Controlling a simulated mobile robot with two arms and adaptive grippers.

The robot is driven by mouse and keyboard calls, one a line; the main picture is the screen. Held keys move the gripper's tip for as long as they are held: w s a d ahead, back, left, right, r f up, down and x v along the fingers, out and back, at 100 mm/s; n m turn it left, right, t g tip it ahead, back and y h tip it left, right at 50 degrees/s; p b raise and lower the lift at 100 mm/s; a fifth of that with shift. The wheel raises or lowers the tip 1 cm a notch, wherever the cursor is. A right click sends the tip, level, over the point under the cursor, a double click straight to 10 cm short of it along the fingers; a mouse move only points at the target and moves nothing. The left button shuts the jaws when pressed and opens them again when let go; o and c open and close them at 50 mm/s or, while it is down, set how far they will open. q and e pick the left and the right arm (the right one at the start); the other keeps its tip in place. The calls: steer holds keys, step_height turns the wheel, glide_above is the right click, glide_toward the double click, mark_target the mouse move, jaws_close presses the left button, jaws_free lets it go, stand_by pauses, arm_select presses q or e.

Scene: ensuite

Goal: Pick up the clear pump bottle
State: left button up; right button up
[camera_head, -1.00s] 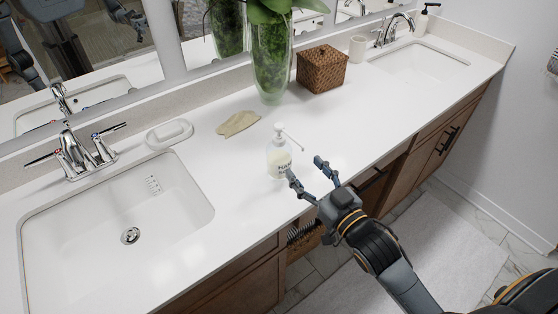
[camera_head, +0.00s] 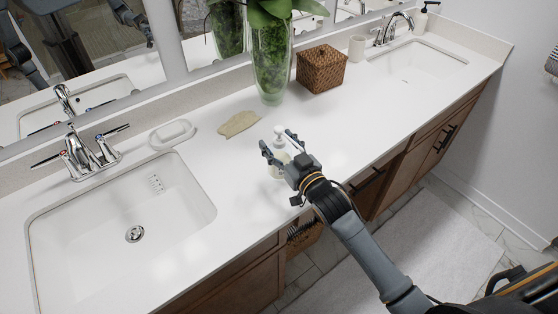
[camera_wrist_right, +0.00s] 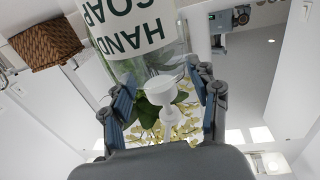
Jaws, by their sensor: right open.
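The clear pump bottle (camera_head: 277,168) stands on the white counter, with its white pump top (camera_head: 279,133) showing and its body mostly hidden by my right gripper. My right gripper (camera_head: 279,145) is open, with one finger on each side of the bottle's upper part. In the right wrist view the bottle (camera_wrist_right: 130,40) appears upside down with a HAND SOAP label, its white pump (camera_wrist_right: 185,98) between the two open fingers (camera_wrist_right: 165,105). I cannot tell whether a finger touches it. My left gripper does not show directly.
A left sink (camera_head: 130,215) with a chrome faucet (camera_head: 85,155), a soap dish (camera_head: 172,134) and a beige cloth (camera_head: 238,124) are left of the bottle. A glass plant vase (camera_head: 270,65) and a woven box (camera_head: 321,69) stand behind.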

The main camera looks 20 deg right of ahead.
steer(key=shift+s, duration=0.1)
jaws_close()
stand_by(0.4)
